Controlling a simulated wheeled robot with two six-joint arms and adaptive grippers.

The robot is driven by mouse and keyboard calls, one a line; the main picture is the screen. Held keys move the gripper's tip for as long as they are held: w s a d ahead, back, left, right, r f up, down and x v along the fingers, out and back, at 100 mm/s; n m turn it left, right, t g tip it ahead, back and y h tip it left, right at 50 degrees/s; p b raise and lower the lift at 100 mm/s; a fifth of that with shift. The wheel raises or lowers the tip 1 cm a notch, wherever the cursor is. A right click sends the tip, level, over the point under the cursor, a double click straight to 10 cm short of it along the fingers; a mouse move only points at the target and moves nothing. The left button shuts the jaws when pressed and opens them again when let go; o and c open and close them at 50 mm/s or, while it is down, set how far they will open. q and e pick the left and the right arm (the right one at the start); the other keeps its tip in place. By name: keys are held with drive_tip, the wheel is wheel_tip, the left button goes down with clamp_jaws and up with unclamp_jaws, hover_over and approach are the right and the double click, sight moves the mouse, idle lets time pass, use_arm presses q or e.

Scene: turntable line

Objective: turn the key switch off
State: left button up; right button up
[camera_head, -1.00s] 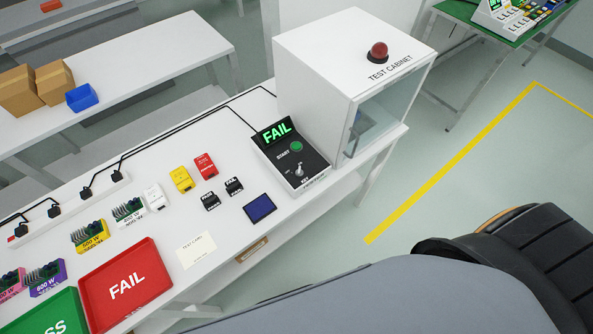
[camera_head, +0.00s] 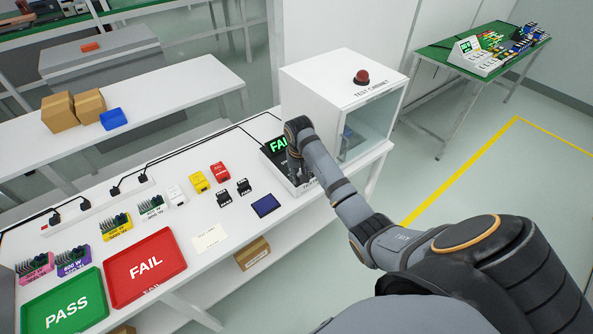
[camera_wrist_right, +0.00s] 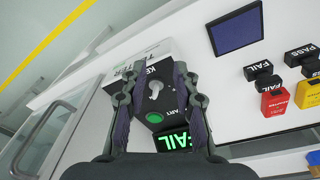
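The black tester box (camera_head: 270,161) stands on the white bench in front of the test cabinet, with a lit green FAIL display (camera_head: 279,145). My right gripper (camera_head: 294,168) is over the box and hides its key switch in the head view. In the right wrist view, the grey key (camera_wrist_right: 155,88) sits on the box's top face, with the green START button (camera_wrist_right: 154,118) and FAIL display (camera_wrist_right: 175,142) below it. My right gripper's fingers (camera_wrist_right: 158,70) are open, one on each side of the key in the picture. I cannot tell whether they touch it. My left gripper is not in view.
The white test cabinet (camera_head: 318,95) with a red lamp (camera_head: 362,77) stands just behind the box. A dark blue pad (camera_head: 265,205), FAIL tags (camera_head: 243,187) and coloured blocks lie left of the box. Red (camera_head: 170,284) and green (camera_head: 92,298) trays are farther left.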

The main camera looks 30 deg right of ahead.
sight(300, 172)
drive_tip(key=w+d+r+m+g+y, duration=0.1)
drive_tip(key=w+d+r+m, duration=0.25)
drive_tip(key=w+r, duration=0.3)
drive_tip(key=shift+n, duration=0.25)
drive_tip(key=f, duration=0.6)
drive_tip(key=f+p, duration=0.1)
drive_tip(key=f, duration=0.2)
drive_tip(key=shift+s+f, duration=0.4)
clamp_jaws()
